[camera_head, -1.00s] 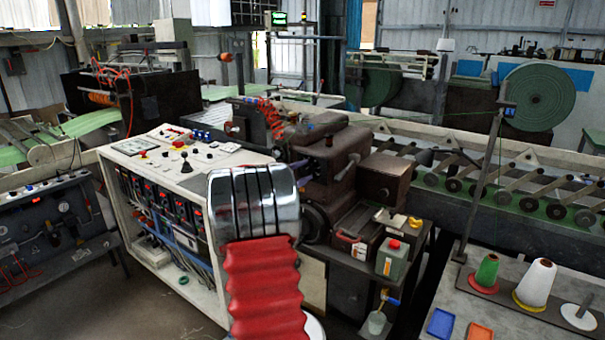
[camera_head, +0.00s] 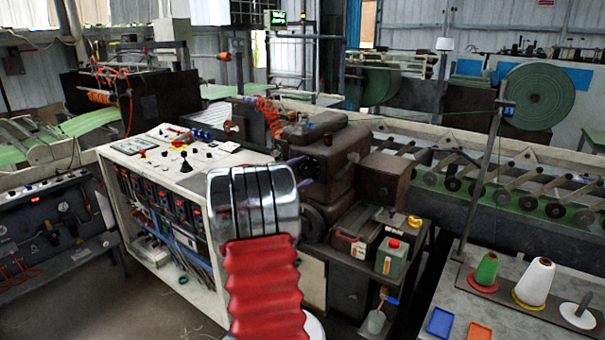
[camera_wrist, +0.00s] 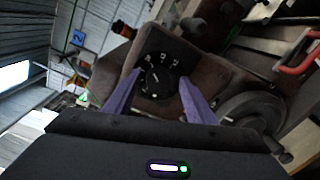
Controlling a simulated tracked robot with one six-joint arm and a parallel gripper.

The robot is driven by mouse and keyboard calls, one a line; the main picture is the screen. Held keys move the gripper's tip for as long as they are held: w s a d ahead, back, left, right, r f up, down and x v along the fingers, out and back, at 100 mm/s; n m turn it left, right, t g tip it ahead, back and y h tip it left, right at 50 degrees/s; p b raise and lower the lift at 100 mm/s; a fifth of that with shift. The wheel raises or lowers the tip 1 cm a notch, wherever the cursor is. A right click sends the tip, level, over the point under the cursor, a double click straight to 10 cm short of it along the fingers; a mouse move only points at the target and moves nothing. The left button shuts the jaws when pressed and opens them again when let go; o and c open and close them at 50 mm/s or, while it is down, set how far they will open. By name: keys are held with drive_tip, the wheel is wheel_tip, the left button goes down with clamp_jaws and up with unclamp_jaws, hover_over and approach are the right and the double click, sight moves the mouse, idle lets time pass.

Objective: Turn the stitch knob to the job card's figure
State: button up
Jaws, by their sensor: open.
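The stitch knob (camera_wrist: 157,83) is a round black dial on a black plate on the brown sewing machine head (camera_wrist: 207,68) in the wrist view. Small white figures stand around it, too small to read surely. My gripper (camera_wrist: 160,76) is open, its two purple fingers on either side of the knob in the picture. I cannot tell whether they touch it. In the head view, a purple finger of my gripper (camera_head: 297,163) shows at the left side of the brown machine head (camera_head: 335,155), and the knob is not clearly seen. I cannot make out the job card.
A white control console (camera_head: 115,150) with buttons stands left of the machine. A dark handwheel (camera_wrist: 250,112) is right of the fingers in the wrist view. A grey-green can (camera_head: 391,259) stands on the shelf at the right, and thread cones (camera_head: 535,282) stand on a table beyond.

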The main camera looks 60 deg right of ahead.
drive_tip(key=shift+a, duration=0.1)
drive_tip(key=w+a, duration=0.2)
drive_tip(key=a, duration=1.1)
drive_tip(key=shift+w+a+r, duration=0.2)
drive_tip(key=shift+r, duration=0.1)
